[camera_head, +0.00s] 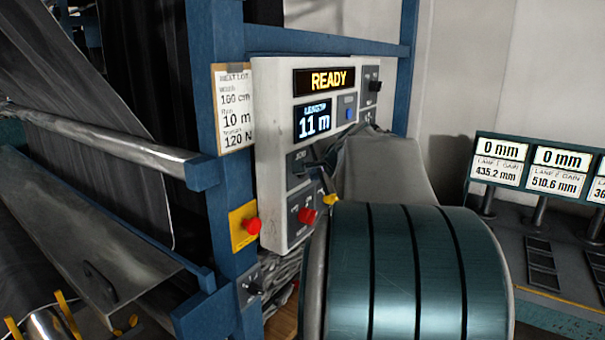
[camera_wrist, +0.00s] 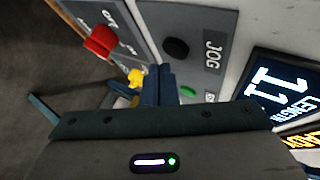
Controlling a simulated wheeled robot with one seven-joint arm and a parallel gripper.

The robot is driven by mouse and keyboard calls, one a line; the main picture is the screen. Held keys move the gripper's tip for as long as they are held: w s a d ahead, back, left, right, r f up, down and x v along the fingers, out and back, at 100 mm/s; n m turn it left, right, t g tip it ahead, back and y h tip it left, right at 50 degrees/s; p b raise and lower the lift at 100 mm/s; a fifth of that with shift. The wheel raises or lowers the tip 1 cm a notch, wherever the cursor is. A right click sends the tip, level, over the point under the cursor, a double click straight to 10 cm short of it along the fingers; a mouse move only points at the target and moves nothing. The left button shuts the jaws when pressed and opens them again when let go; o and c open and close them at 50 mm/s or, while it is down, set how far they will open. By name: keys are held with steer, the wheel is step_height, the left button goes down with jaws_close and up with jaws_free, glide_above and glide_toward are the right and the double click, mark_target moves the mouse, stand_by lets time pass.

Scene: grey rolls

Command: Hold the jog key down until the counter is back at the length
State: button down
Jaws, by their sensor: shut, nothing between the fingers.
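The counter (camera_head: 313,120) on the pale control panel (camera_head: 275,150) reads LENGTH 11 m; its 11 also shows in the wrist view (camera_wrist: 282,90). The card (camera_head: 234,108) on the blue post gives a run of 10 m. The jog key (camera_wrist: 176,48) is a round black button beside the word JOG. My gripper (camera_wrist: 160,70) is shut and empty, its tips just short of the key in the picture. I see no clear contact. In the head view my gripper (camera_head: 316,163) covers much of the jog plate (camera_head: 297,157).
A READY display (camera_head: 325,81) is lit above the counter. A red knob (camera_head: 307,215) and a yellow one (camera_head: 330,200) sit below the jog plate. A red button (camera_head: 252,226) on a yellow plate is at lower left. Lane displays (camera_head: 560,158) stand at right.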

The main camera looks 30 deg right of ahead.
steer(key=shift+w, duration=0.1)
stand_by(0.7)
steer(key=shift+w+a, duration=0.15)
steer(key=shift+w, duration=0.2)
steer(key=shift+w+a, duration=0.2)
steer(key=shift+w, duration=0.2)
stand_by(1.6)
stand_by(1.9)
steer(key=shift+s+d+f, duration=0.1)
steer(key=shift+s+d, duration=0.05)
steer(key=shift+s, duration=0.2)
steer(key=shift+s+d, duration=0.2)
steer(key=shift+s, duration=0.25)
steer(key=shift+b, duration=0.3)
steer(key=s, duration=0.1)
steer(key=s+d+b, duration=0.1)
steer(key=s, duration=0.1)
steer(key=s+d+b, duration=0.1)
steer(key=shift+s, duration=0.3)
